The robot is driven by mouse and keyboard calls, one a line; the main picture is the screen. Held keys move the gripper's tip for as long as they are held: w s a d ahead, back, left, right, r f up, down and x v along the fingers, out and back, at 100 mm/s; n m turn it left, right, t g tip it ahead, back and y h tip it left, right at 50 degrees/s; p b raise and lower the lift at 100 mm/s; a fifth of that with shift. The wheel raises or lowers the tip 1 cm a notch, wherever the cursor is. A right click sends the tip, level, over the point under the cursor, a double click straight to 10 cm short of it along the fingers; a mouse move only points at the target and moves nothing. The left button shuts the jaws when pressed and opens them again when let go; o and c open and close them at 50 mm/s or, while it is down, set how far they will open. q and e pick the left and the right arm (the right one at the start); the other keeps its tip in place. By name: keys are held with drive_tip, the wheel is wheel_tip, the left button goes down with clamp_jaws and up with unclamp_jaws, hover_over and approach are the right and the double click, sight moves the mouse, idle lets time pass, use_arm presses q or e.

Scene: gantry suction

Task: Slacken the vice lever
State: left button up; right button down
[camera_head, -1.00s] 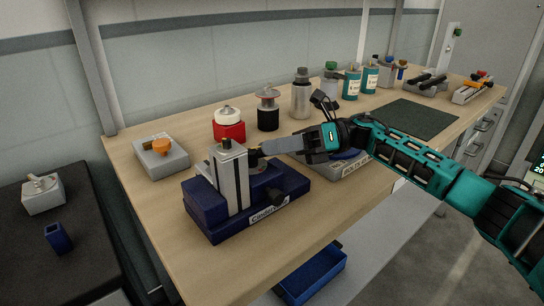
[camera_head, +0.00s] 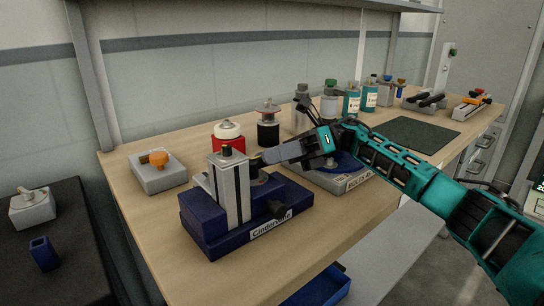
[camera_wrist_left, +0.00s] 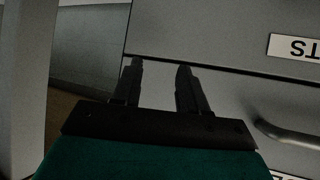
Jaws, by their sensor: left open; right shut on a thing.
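The vice (camera_head: 245,205) has a dark blue base and an upright grey column with dark stripes. It stands near the front left of the wooden bench. A grey tapered lever (camera_head: 282,152) runs right from a dark joint near the column's top. My right gripper (camera_head: 307,146) is shut on the lever's outer end, and its black jaws hide that end. My left gripper (camera_wrist_left: 158,66) shows only in the left wrist view, open and empty in front of a grey drawer front.
A grey block with an orange knob (camera_head: 158,160) stands left of the vice. A red block (camera_head: 228,134) and metal bottles stand behind. A green mat (camera_head: 420,134) is clear. Grey drawers with a handle (camera_wrist_left: 285,135) face my left gripper.

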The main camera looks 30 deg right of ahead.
drive_tip(key=c, duration=1.3)
unclamp_jaws()
wheel_tip(320, 180, up, 20)
drive_tip(key=p, duration=0.3)
drive_tip(key=shift+p, duration=0.3)
